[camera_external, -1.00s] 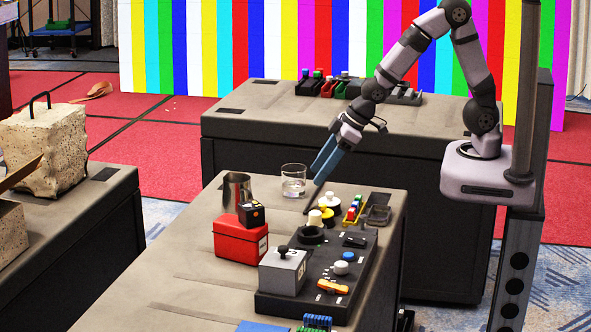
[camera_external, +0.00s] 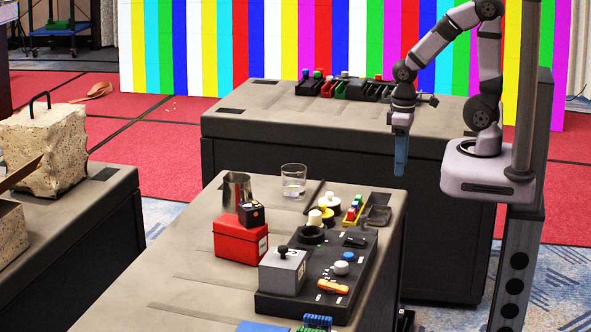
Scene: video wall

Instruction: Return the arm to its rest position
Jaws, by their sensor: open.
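My gripper (camera_external: 400,172) hangs from my bent arm, its blue fingers pointing straight down. It is in the air, above and beyond the right back corner of the front table (camera_external: 180,275), apart from everything on it. The fingers overlap each other from this side, and nothing shows between or below them. A thin dark stick (camera_external: 314,196) lies on the front table beside the glass.
The front table holds a glass (camera_external: 293,182), a metal cup (camera_external: 236,188), a red box (camera_external: 240,241) and a black control panel (camera_external: 352,270). A second table (camera_external: 260,115) with a button panel (camera_external: 345,88) stands behind. A striped video wall (camera_external: 220,50) fills the back.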

